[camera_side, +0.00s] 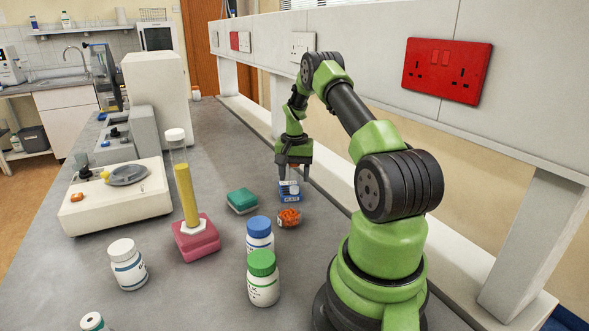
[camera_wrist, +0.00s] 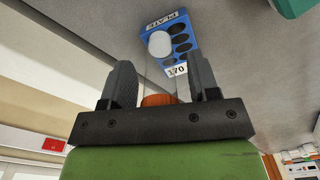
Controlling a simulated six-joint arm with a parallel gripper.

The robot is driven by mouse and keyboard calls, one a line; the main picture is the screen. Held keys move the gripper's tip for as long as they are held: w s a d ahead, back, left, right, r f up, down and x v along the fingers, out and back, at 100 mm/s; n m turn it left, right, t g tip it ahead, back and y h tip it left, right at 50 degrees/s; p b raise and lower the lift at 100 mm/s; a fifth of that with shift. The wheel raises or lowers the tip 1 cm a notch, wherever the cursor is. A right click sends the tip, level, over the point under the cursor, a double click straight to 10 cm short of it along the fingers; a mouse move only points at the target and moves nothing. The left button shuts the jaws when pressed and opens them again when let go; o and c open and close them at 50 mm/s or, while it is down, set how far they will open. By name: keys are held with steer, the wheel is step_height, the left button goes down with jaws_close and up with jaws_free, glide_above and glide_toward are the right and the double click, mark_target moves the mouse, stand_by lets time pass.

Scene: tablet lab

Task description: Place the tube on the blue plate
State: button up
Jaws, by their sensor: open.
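The blue plate (camera_side: 289,190) lies on the grey bench below my gripper; the wrist view shows its lettered blue face (camera_wrist: 181,25) with dark round wells. My gripper (camera_side: 294,164) points down just above it, fingers apart. In the wrist view an orange cap (camera_wrist: 158,99) sits between the fingers (camera_wrist: 160,88). Faint clear edges run from it toward the plate, like a see-through tube; I cannot tell whether its end touches the plate. A pale round shape (camera_wrist: 160,44) covers part of the plate. Another tall tube with yellow liquid (camera_side: 186,195) stands upright in a pink holder (camera_side: 196,238).
An open tub of orange pieces (camera_side: 289,217) stands just in front of the plate. A green box (camera_side: 242,201), blue-capped bottle (camera_side: 259,234), green-capped bottle (camera_side: 263,279) and white-capped bottle (camera_side: 127,265) stand nearby. A white scale (camera_side: 115,200) is at left, the wall with sockets at right.

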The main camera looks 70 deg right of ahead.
step_height(320, 180, up, 12)
steer(key=shift+w+r, duration=0.1)
steer(key=w+a+r+n+t, duration=0.25)
steer(key=a+r, duration=0.45)
steer(key=a, duration=0.4)
steer(key=w+a+r+n+t, duration=0.1)
steer(key=a+r+n, duration=0.3)
steer(key=a+r, duration=0.45)
steer(key=s+a+f+n+t+y, duration=0.1)
steer(key=s+a+n+t, duration=0.1)
steer(key=s+a, duration=0.4)
steer(key=s+a+f+n+t+y, duration=0.1)
steer(key=s+a+n, duration=0.2)
steer(key=s+a, duration=0.3)
steer(key=a, duration=0.5)
steer(key=shift+s+f+t, duration=0.2)
steer(key=shift+t, duration=0.15)
